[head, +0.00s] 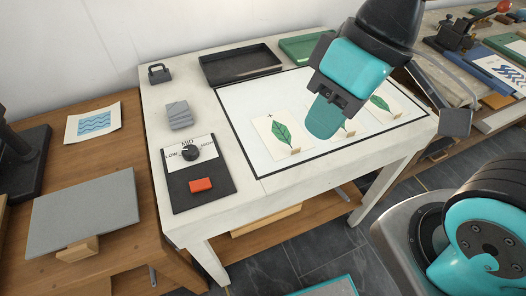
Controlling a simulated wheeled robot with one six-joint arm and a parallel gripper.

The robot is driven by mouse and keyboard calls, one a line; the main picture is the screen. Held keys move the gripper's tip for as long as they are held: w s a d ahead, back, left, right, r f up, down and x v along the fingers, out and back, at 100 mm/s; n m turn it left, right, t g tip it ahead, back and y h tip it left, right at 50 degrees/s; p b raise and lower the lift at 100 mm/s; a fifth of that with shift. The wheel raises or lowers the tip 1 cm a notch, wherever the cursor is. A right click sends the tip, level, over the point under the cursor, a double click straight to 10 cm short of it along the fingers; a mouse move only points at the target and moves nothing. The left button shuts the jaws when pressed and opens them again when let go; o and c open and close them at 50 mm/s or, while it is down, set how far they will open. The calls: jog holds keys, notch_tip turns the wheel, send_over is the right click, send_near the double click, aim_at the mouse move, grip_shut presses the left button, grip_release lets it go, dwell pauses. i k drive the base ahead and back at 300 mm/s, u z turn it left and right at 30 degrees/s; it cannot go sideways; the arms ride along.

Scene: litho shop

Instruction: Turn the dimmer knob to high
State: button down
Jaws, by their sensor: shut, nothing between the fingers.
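The dimmer knob (190,153) is a small round black knob on a white dial plate marked LOW, MID and HIGH. LOW is at its left, MID above it and HIGH at its right. Its pointer is too small to read surely. The plate sits on a dark control box (204,195) with a red rocker switch (204,185), at the front left of the white table. My gripper (324,118) is shut and empty, above the light panel and well to the right of the knob. It hides part of a leaf print.
The light panel (262,105) carries several leaf prints (284,135). A black tray (241,64), a green box (303,46), a grey block (179,115) and a dark weight (159,73) stand behind and left. Clear white tabletop (224,150) lies between control box and panel.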

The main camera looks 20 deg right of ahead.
aim_at(190, 152)
jog(key=z, duration=0.95)
jog(key=i, duration=0.2)
jog(key=u, duration=1.8)
